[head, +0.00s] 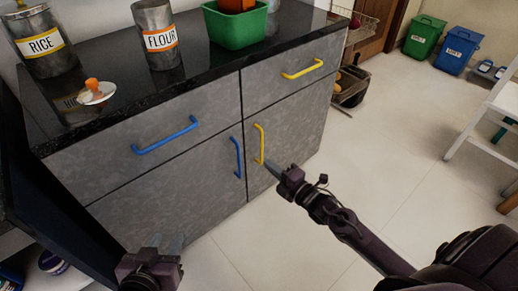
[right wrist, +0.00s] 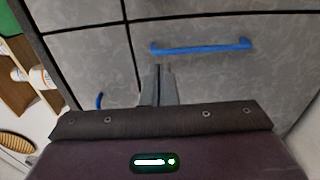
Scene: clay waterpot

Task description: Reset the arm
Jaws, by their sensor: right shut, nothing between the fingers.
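My right gripper (head: 271,167) is in front of the grey cabinet, just right of the yellow door handle (head: 259,144). Its fingers also show in the right wrist view (right wrist: 159,84), shut together and empty, below a blue handle (right wrist: 200,48). I cannot tell how far the fingertips are from the cabinet front. My left gripper (head: 167,243) is low at the bottom of the head view, in front of the cabinet. Its two fingertips stand apart, with nothing seen between them.
The grey cabinet (head: 180,163) has closed drawers and doors. The floor between is clear.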

